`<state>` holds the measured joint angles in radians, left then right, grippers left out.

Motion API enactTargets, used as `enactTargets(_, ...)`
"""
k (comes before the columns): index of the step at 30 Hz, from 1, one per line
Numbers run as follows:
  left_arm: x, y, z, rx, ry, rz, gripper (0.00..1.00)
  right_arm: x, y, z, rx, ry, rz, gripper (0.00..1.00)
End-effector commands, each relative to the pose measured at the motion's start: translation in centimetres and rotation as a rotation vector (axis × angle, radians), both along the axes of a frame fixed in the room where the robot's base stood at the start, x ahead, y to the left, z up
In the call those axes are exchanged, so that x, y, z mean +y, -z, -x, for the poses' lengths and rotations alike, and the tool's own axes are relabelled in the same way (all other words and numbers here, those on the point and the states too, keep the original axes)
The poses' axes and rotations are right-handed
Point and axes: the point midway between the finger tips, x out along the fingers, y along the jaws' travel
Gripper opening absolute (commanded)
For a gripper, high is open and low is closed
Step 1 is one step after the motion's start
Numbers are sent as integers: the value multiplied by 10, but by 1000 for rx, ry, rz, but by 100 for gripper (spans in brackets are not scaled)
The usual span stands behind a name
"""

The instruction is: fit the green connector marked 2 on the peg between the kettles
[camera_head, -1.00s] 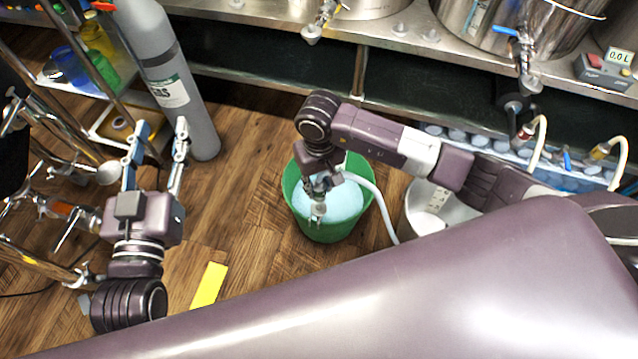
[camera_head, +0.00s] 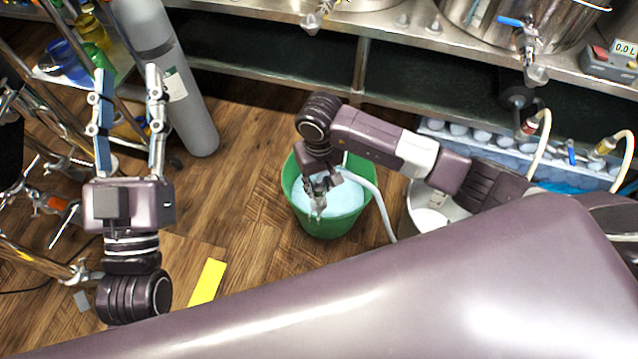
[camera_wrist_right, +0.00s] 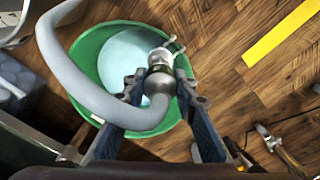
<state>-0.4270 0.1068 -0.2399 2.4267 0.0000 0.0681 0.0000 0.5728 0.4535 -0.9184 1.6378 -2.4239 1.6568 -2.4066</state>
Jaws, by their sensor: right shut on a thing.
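My right gripper (camera_head: 318,205) is over the green bucket (camera_head: 329,226). In the right wrist view its fingers (camera_wrist_right: 160,90) are shut on a silver hose fitting (camera_wrist_right: 160,84) with a rounded body and small prongs. A thin yellow-green band shows on it; no number is readable. A grey hose (camera_wrist_right: 72,62) curves beside it. My left gripper (camera_head: 128,83) is open and empty, in front of the gas cylinder. Two kettles (camera_head: 480,22) stand on the steel bench, with small round fittings (camera_head: 402,20) between them; I cannot tell which is the peg.
A grey gas cylinder (camera_head: 180,90) and a rack with coloured jugs (camera_head: 70,60) stand near my left gripper. A white bucket (camera_head: 418,205) is under my right arm. A yellow strip (camera_head: 207,282) lies on open wooden floor. Hoses (camera_head: 540,145) hang at the right.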

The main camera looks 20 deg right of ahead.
Motion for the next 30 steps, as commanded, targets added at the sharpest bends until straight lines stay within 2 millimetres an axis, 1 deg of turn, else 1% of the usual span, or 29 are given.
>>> enactTargets(18, 4, -48, 38, -276, 16, 80, 40, 0, 14, 0, 0, 0, 0, 0)
enactTargets(24, 6, -58, 48, -338, 18, 99, 40, 0, 17, 0, 0, 1, 0, 0)
enactTargets(30, 6, -62, 53, -365, 20, 107, 40, 0, 17, 0, 0, 1, 0, 0)
